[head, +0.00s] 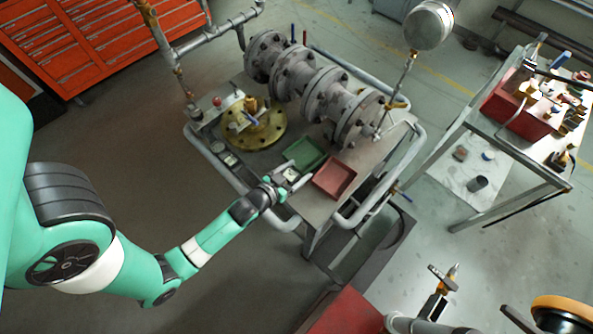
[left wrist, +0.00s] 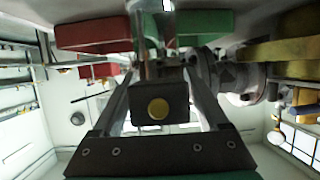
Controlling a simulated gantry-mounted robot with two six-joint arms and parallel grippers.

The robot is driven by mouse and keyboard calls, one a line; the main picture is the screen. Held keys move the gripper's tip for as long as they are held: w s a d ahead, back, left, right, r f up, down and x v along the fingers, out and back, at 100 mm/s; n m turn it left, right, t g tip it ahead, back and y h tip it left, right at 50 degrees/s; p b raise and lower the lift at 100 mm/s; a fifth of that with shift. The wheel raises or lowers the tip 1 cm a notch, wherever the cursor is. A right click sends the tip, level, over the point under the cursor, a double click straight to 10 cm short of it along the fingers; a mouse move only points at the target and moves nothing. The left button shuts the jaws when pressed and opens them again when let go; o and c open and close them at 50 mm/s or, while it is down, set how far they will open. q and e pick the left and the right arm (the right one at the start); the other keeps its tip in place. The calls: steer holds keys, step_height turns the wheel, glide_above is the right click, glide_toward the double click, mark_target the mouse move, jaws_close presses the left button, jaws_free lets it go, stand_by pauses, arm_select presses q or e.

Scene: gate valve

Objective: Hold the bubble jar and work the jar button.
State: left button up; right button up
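My left gripper (head: 297,173) is over the front edge of the bench, near the green tray and the red tray. Its two fingers stand apart, with a small pale thing (head: 291,174) showing between them.
The bench carries a green tray (head: 304,154), a red tray (head: 334,177), a round brass flange (head: 255,125) and a large grey flanged valve (head: 318,88). Bent pipe rails (head: 213,158) line the bench edges. A second table with a red box (head: 515,110) stands at the right.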

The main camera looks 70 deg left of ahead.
arm_select(q)
jaws_close()
arm_select(e)
jaws_close()
stand_by(1.6)
